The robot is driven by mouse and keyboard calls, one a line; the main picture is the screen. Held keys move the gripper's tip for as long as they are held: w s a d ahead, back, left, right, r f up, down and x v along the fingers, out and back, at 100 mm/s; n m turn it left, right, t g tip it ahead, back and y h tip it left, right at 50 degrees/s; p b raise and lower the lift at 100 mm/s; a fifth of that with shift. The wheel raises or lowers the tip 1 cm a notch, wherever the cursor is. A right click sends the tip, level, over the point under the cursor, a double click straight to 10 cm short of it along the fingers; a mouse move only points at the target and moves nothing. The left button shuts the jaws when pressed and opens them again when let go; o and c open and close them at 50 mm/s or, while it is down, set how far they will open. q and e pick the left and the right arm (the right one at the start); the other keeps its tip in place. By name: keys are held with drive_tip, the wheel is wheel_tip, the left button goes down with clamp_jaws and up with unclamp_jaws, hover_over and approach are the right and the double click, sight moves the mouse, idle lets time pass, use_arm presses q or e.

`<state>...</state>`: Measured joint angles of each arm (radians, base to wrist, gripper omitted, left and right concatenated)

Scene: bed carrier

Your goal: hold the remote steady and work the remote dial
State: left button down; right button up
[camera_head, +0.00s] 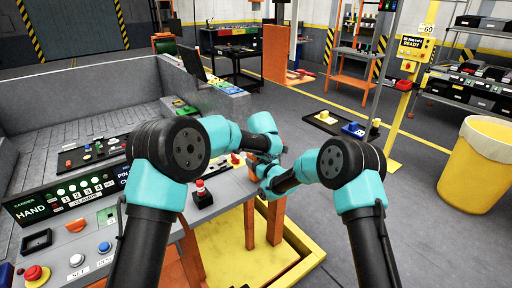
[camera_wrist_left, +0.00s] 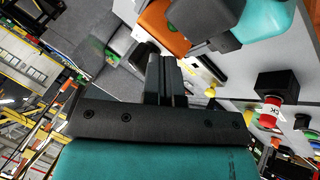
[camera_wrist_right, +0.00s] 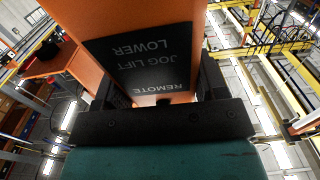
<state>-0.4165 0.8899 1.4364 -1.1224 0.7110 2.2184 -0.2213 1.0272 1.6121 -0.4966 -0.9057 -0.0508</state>
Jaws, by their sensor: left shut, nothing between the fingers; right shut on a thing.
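The remote is an orange box with a black face lettered REMOTE, JOG LIFT and LOWER (camera_wrist_right: 150,58). In the right wrist view it fills the upper middle, between the fingers of my right gripper (camera_wrist_right: 160,92), which is shut on it. In the left wrist view, an orange part of the remote (camera_wrist_left: 160,28) shows just past the tips of my left gripper (camera_wrist_left: 163,62), which is shut and empty. I cannot tell whether they touch. In the head view, my right gripper (camera_head: 265,180) is at the bench's right end, with my left wrist close by. The dial cannot be made out.
A red button on a black box (camera_head: 201,190) stands on the grey bench just left of the grippers. A panel lettered HAND and CLAMPS (camera_head: 70,198) is farther left. A yellow bin (camera_head: 475,165) stands at the right. Open floor lies between it and the bench.

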drive_tip(key=shift+d, duration=0.15)
drive_tip(key=shift+w+d, duration=0.1)
use_arm(q)
drive_tip(key=s+a+v, duration=0.1)
drive_tip(key=v, duration=1)
drive_tip(key=shift+s+d+f, duration=0.2)
drive_tip(key=shift+s+f, duration=0.05)
drive_tip(key=shift+f, duration=0.1)
drive_tip(key=shift+w+a+r+n+y, duration=0.1)
drive_tip(key=shift+a+n+y, duration=0.15)
drive_tip(key=shift+a, duration=0.2)
drive_tip(key=shift+w+a+r+n+y, duration=0.15)
drive_tip(key=shift+a+n, duration=0.1)
drive_tip(key=shift+a, duration=0.25)
drive_tip(key=shift+f, duration=0.1)
